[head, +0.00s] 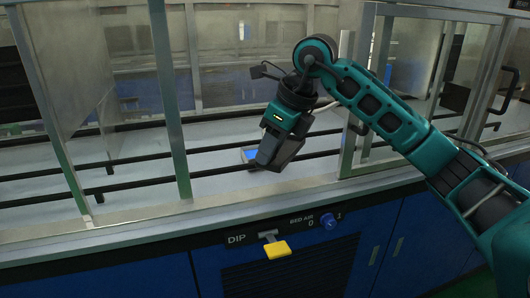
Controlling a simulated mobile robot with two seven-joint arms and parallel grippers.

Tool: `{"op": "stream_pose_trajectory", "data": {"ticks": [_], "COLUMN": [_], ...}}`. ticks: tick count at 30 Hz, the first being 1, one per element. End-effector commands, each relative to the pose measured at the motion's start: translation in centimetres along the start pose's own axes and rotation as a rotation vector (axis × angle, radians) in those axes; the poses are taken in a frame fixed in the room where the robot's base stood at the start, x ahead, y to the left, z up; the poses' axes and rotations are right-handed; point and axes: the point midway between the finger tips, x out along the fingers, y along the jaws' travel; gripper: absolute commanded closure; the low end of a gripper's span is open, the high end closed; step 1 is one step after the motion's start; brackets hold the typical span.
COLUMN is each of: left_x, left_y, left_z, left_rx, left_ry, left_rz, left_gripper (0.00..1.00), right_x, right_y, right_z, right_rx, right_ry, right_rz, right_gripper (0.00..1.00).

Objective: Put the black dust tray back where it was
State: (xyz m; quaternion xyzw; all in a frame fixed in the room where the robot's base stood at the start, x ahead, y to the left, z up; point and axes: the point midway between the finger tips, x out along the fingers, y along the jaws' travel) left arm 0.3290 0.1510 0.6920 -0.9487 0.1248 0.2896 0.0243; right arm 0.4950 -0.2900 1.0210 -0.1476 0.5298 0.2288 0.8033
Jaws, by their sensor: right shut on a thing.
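My right gripper (266,160) reaches in through the open front of the glazed enclosure and points down and to the left, low over the pale deck. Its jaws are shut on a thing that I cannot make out. Dark shapes at the jaws run together, so I cannot tell finger from held thing. I cannot clearly pick out the black dust tray. A small blue and white thing (248,155) shows just left of the jaws, partly hidden by them; I cannot tell whether they touch. My left gripper is not in view.
Two black rails (216,147) run along the pale deck (215,185). Metal-framed clear panels (110,80) stand at left and right of the opening.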

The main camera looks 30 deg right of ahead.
Motion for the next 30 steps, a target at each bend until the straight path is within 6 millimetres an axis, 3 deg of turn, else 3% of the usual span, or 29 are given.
{"op": "stream_pose_trajectory", "data": {"ticks": [3, 9, 18, 30], "left_x": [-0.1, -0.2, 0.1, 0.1], "left_y": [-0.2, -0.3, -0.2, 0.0], "left_z": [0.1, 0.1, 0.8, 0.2], "left_rx": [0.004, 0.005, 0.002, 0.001], "left_ry": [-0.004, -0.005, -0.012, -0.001], "left_rz": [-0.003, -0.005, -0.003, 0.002], "left_gripper": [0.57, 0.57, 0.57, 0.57], "right_x": [0.5, 1.0, 4.1, 4.6], "right_y": [-1.4, -2.5, -2.6, -2.6], "right_z": [1.5, 2.4, 1.0, 0.8], "right_rx": [0.002, -0.001, -0.001, -0.001], "right_ry": [-0.002, 0.001, 0.003, 0.000], "right_rz": [0.002, 0.000, 0.002, 0.000], "right_gripper": [0.99, 0.99, 0.99, 0.99]}}
